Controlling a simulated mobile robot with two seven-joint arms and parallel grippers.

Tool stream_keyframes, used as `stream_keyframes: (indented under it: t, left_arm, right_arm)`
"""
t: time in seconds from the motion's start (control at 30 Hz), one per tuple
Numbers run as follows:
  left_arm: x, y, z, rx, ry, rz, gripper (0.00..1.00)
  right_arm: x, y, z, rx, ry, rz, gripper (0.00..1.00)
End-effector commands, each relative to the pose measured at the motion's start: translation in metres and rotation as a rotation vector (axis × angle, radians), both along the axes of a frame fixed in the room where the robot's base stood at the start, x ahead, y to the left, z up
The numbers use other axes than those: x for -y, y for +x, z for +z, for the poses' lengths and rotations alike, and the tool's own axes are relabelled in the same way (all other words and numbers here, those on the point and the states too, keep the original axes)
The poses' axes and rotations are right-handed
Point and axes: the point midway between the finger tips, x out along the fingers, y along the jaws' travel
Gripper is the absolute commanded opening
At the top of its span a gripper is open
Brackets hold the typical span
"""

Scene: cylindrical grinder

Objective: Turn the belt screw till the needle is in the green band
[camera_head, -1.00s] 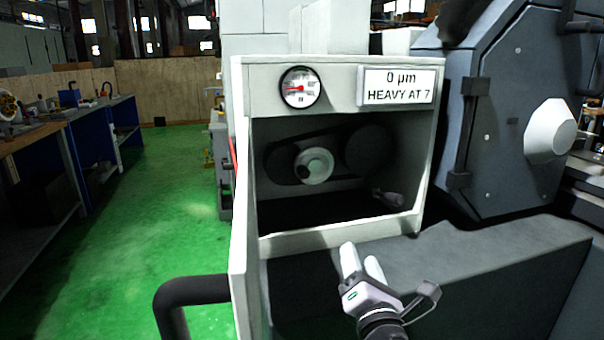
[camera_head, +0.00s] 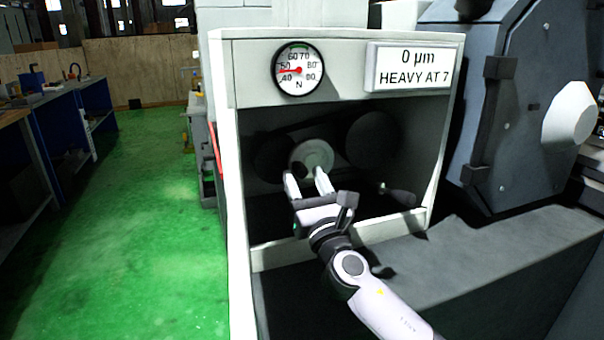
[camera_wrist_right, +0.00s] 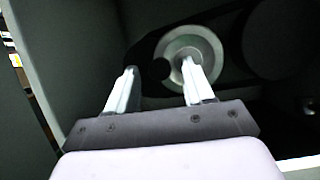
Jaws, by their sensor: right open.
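The gauge (camera_head: 299,72) is round and white, with a red needle pointing left, near the 50 mark. Its green band is at the top, around 60 to 70, so the needle is outside it. A small grey knob on a dark stem (camera_head: 397,194), which looks like the belt screw, sits low on the right inside the recess. It shows partly at the right edge of the wrist view (camera_wrist_right: 308,104). My right gripper (camera_head: 306,176) is open and empty, left of the knob. Its fingers (camera_wrist_right: 159,70) are in front of the pale pulley (camera_wrist_right: 188,58). My left gripper is out of view.
The recess has a pale frame (camera_head: 228,200) with side walls and a front sill. Dark belt and pulleys (camera_head: 372,138) fill its back. A sign (camera_head: 413,67) reads "0 µm HEAVY AT 7". A grey machine body (camera_head: 545,110) stands right. Green floor is clear at left.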

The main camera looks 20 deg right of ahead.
Motion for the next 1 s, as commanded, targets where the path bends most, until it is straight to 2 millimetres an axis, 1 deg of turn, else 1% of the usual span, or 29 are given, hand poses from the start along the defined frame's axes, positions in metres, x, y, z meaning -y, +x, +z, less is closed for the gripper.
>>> stream_keyframes:
  t: [0.1,0.2,0.5,0.53,0.57,0.6,0.67,0.7,1.0]
  left_arm:
    - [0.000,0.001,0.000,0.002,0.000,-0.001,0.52]
    - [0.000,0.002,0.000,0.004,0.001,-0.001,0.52]
    - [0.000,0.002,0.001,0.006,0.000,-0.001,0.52]
    - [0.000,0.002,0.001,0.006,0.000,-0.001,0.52]
    - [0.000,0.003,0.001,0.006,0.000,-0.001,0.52]
    - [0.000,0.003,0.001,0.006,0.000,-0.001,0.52]
    - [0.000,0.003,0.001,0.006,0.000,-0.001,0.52]
    - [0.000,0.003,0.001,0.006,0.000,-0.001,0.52]
    - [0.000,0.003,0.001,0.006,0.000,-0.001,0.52]
  right_arm:
    - [0.000,0.011,0.005,0.001,0.002,0.001,0.52]
    - [0.000,0.015,0.006,0.000,0.002,0.000,0.52]
    - [0.000,0.017,0.007,0.000,0.002,0.000,0.52]
    - [0.000,0.017,0.007,0.000,0.002,0.001,0.45]
    - [0.000,0.017,0.007,0.000,0.002,0.001,0.36]
    - [0.000,0.017,0.007,0.000,0.002,0.001,0.23]
    - [-0.001,0.017,0.007,0.000,0.002,0.001,0.03]
    - [0.000,0.017,0.007,-0.001,0.002,0.001,0.00]
    - [-0.001,0.017,0.007,-0.003,0.022,0.001,0.00]
